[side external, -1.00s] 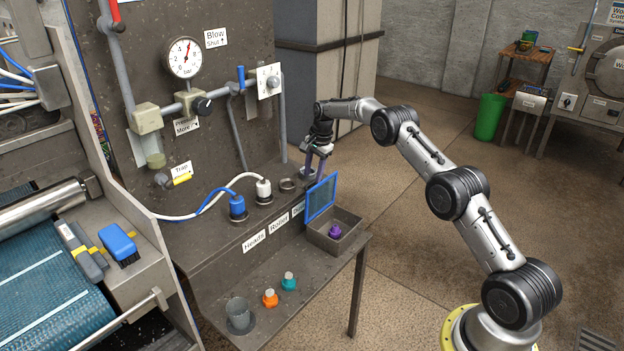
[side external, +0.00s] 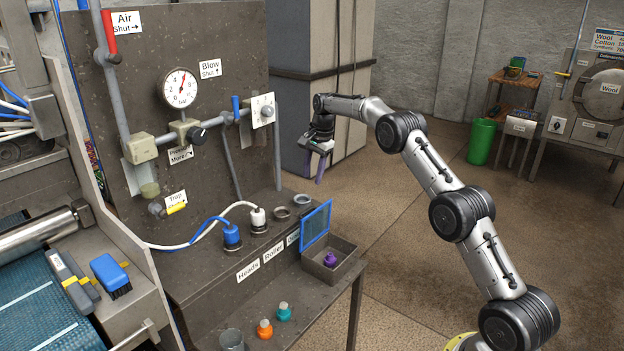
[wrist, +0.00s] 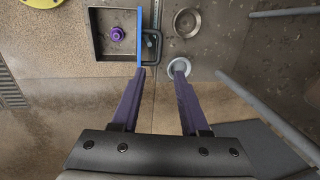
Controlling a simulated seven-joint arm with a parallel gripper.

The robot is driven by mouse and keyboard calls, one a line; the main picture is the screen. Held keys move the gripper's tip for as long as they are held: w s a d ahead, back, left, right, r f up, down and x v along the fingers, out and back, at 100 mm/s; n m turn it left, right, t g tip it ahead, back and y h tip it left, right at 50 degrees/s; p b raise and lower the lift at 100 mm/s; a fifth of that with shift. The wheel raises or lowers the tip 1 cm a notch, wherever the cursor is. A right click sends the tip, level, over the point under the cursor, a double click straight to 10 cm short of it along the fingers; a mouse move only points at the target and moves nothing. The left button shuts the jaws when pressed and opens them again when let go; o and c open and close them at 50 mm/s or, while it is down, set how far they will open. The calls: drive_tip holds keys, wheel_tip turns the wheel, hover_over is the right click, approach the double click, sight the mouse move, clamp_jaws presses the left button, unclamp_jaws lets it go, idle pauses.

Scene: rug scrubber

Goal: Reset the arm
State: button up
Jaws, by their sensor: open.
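My gripper (side external: 322,166) is open and empty, held in the air above and behind the right end of the bench, fingers pointing down. In the wrist view my gripper (wrist: 161,72) shows two purple fingers spread apart with nothing between them. Below it are the metal box (side external: 346,248) with its blue-framed lid (side external: 315,227) standing open and a purple-capped bottle (side external: 330,258) inside. The box (wrist: 98,52) and bottle (wrist: 118,34) also show in the wrist view, left of the fingers.
An orange bottle (side external: 265,328), a teal bottle (side external: 284,311) and a grey cup (side external: 231,340) stand on the lower shelf. Open floor lies right of the bench.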

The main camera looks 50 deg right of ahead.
drive_tip(key=s+a+r+n+t, duration=0.15)
drive_tip(key=a+r, duration=0.25)
drive_tip(key=r, duration=0.4)
drive_tip(key=s+a+r+t, duration=0.1)
drive_tip(key=s+a+r, duration=0.2)
drive_tip(key=a+r, duration=0.3)
drive_tip(key=s+a+r+n+t, duration=0.1)
drive_tip(key=s+a+r, duration=0.15)
drive_tip(key=r, duration=0.65)
drive_tip(key=s+a+r+n, duration=0.3)
drive_tip(key=s+a+r, duration=0.2)
drive_tip(key=s+a, duration=0.3)
drive_tip(key=s+a+f+n, duration=0.2)
drive_tip(key=s+n, duration=0.1)
drive_tip(key=s, duration=0.6)
drive_tip(key=s+a+f+n, duration=0.2)
drive_tip(key=s+n, duration=0.1)
drive_tip(key=s, duration=0.7)
drive_tip(key=s+f+n, duration=0.6)
drive_tip(key=s+f, duration=0.3)
drive_tip(key=f, duration=0.3)
drive_tip(key=shift+s+a, duration=0.15)
drive_tip(key=shift+a, duration=0.25)
drive_tip(key=shift+n, duration=0.25)
